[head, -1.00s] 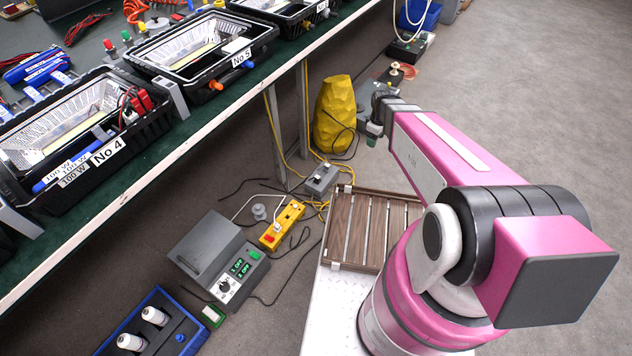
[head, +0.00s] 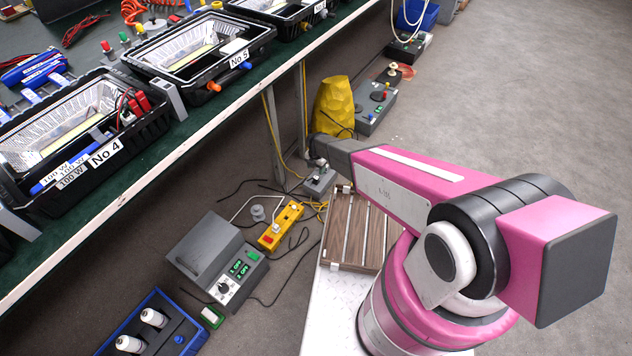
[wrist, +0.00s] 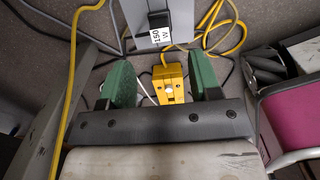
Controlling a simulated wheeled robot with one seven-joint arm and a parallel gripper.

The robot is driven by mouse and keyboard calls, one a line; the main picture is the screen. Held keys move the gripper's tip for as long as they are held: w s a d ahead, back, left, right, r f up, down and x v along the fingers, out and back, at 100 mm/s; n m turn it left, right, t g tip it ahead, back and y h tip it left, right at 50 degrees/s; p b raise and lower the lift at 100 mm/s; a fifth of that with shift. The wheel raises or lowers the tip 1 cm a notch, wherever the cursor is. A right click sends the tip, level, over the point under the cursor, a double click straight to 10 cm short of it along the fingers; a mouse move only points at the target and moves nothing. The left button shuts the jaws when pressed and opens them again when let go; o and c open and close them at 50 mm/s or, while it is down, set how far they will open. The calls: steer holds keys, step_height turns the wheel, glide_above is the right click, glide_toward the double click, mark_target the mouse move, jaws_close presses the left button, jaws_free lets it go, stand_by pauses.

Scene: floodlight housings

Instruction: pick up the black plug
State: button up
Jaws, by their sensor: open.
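In the wrist view a small black block (wrist: 158,19), which looks like the black plug, sits on a grey box (wrist: 183,12) above a white "150 W" label. My gripper (wrist: 163,80) is open, its two green fingers apart with no object held between them. The black block is beyond the fingertips, near the top edge of the view. In the head view the grey box (head: 319,182) stands on the floor by the bench leg. My gripper (head: 319,163) is just above it there, mostly hidden by my arm; I cannot make out the black block.
A yellow socket strip (head: 281,226) lies near the grey box and shows between my fingers in the wrist view (wrist: 168,84). Yellow cables (wrist: 222,28) loop around. A yellow sack (head: 333,104), a bench leg (head: 275,135) and a slatted wooden rack (head: 352,230) are close by.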

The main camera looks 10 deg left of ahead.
mark_target(316, 177)
step_height(316, 177, down, 9)
steer(key=shift+r, duration=0.2)
steer(key=shift+s, duration=0.1)
steer(key=c, duration=1)
